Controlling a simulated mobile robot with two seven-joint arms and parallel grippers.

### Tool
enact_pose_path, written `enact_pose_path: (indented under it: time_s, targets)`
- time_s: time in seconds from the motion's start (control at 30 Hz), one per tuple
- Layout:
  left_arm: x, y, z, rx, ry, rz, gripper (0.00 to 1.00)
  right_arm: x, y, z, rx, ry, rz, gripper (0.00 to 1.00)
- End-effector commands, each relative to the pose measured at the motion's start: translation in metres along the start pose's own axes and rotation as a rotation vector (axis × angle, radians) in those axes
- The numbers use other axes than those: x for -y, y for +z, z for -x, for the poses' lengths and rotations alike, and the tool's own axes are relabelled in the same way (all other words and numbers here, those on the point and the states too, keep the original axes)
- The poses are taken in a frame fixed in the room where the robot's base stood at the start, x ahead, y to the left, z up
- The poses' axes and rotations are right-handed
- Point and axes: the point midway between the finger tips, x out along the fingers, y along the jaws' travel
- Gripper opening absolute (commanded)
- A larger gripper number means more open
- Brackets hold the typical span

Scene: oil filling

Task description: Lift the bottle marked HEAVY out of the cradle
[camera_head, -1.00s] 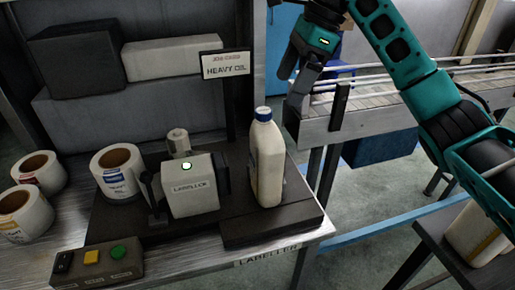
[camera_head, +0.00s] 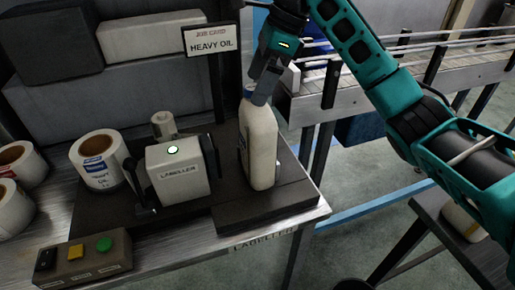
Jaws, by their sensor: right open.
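A white bottle (camera_head: 260,152) stands upright in the dark cradle (camera_head: 270,206) on the right side of the labeller. A sliver of a dark label shows on its left edge, but I cannot read it. My right gripper (camera_head: 258,94) is open at the top of the bottle, with its fingers over the neck and hiding most of the blue cap. I cannot tell whether the fingers touch the bottle. My left gripper is not in view.
The labeller (camera_head: 177,170) stands close left of the bottle, with a label roll (camera_head: 98,160) beyond it. The HEAVY OIL sign (camera_head: 211,42) rises behind. A button box (camera_head: 84,257) sits at the front. A conveyor (camera_head: 310,104) runs behind right.

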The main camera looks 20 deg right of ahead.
Motion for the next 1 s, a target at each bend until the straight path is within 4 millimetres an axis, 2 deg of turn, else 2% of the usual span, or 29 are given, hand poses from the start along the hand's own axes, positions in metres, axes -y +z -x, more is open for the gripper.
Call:
enact_pose_path:
  time_s: [0.1, 0.2, 0.47, 1.0]
  targets:
    - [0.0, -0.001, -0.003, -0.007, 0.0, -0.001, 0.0, -0.002, -0.001, -0.019, -0.001, 0.002, -0.001, 1.0]
    - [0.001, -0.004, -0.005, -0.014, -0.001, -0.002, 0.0, -0.002, -0.001, -0.028, -0.001, 0.0, 0.0, 1.0]
    - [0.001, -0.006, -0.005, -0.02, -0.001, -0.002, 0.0, -0.001, 0.0, -0.03, 0.0, -0.001, 0.0, 1.0]
    - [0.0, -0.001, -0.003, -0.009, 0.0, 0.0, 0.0, -0.002, -0.001, -0.03, -0.001, 0.0, -0.001, 0.49]
